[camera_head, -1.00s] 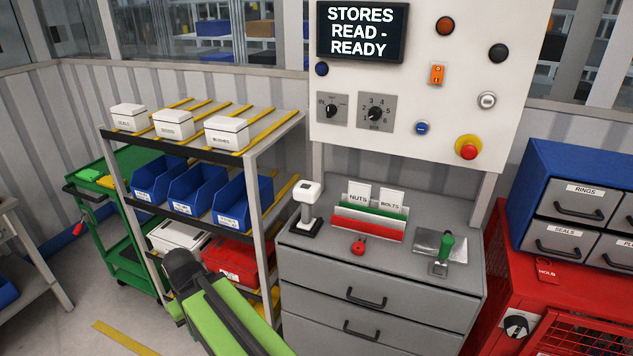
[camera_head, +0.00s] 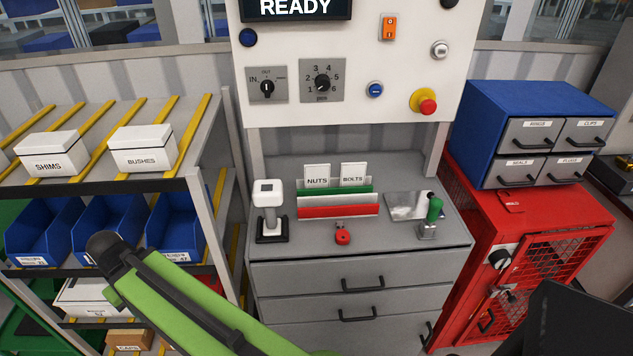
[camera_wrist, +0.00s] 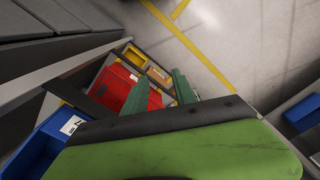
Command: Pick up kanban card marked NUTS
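The white kanban card marked NUTS (camera_head: 317,174) stands upright in a card rack (camera_head: 338,210) with green and red slots on the grey drawer bench. The rack hides its lower part. A matching card marked BOLTS (camera_head: 353,174) stands just to its right. My green and black arm reaches in from the bottom of the head view, left of and apart from the rack. In the wrist view my gripper (camera_wrist: 159,92) has two green fingers spread apart with nothing between them. It points down past the shelf and floor. No card shows in that view.
A scanner on a stand (camera_head: 270,212) is left of the rack, a red key-like item (camera_head: 343,236) in front, and a green-handled tool (camera_head: 432,217) right. The shelf with blue bins (camera_head: 176,228) stands left. A red cabinet (camera_head: 520,245) stands right.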

